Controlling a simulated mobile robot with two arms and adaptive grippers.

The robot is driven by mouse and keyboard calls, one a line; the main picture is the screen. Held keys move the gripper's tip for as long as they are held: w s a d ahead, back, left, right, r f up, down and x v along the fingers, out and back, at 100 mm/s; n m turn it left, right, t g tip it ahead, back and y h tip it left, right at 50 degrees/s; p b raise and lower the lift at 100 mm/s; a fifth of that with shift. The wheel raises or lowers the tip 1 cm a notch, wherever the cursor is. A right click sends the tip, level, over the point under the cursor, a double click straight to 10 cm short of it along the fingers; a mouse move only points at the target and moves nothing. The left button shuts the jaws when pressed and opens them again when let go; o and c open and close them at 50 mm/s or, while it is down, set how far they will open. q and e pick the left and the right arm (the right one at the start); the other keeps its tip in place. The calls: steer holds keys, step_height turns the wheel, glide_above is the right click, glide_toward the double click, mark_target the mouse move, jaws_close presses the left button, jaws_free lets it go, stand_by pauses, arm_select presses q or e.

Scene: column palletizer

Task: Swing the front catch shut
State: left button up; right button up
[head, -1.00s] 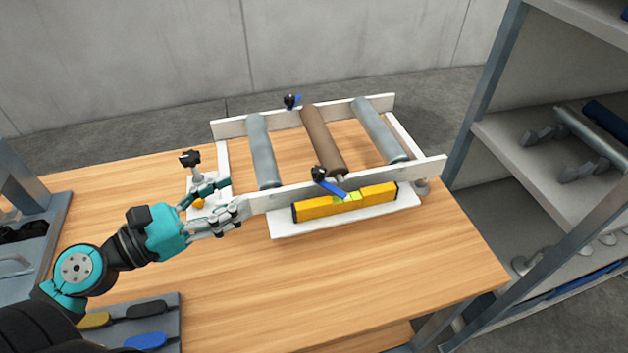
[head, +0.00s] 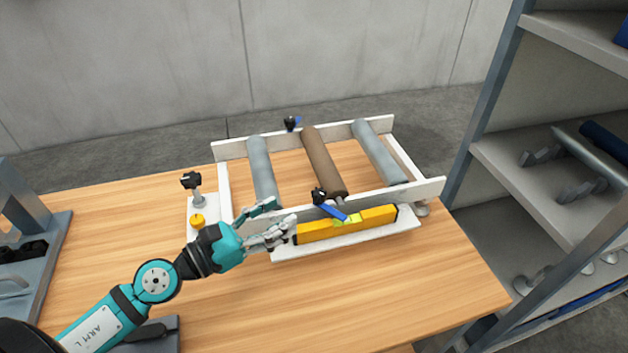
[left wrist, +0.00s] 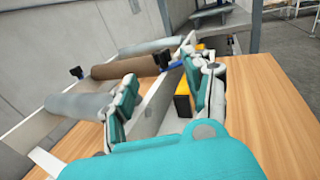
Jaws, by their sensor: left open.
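The front catch (head: 332,211), a blue lever under a black knob, sits on the white front rail (head: 395,193) near the middle roller's end. Its lever slants down to the right, over the front of the rail. My left gripper (head: 284,212) is open and empty to the left of the catch, apart from it. In the left wrist view, my left gripper's fingers (left wrist: 166,92) spread to either side of the front rail, with the front catch (left wrist: 172,64) farther off between them. My right gripper is not in view.
A yellow spirit level (head: 365,220) lies on a white ledge before the rail. A back catch (head: 292,124) sits on the rear rail. Grey rollers (head: 262,170) flank a brown roller (head: 322,160). A knobbed post (head: 192,184) stands left. The front tabletop is clear.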

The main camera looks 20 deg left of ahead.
mark_target(313, 197)
arm_select(q)
steer(key=p+x, duration=0.3)
steer(key=x, duration=0.4)
steer(key=shift+w+d+r+p, duration=0.15)
steer(key=shift+w+d+p, duration=0.1)
steer(key=shift+w+p, duration=0.1)
steer(key=shift+w+d, duration=0.35)
steer(key=shift+w, duration=0.15)
steer(key=shift+c, duration=0.4)
